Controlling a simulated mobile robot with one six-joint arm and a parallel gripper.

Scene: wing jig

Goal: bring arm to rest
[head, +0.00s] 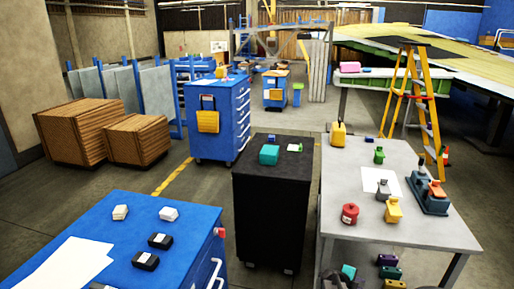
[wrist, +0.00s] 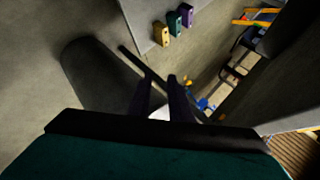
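A broad teal and black shape fills the bottom of the wrist view, probably part of my own wrist. Yellow (wrist: 160,34), green (wrist: 174,25) and purple (wrist: 187,14) blocks lie beyond the fingers, apart from them.
A blue cabinet (head: 185,225) stands front left, a black cabinet (head: 270,205) in the middle, and a grey table (head: 440,225) with several small items at right. A yellow ladder (head: 397,85) stands behind the table. Open floor (head: 130,180) lies behind the blue cabinet.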

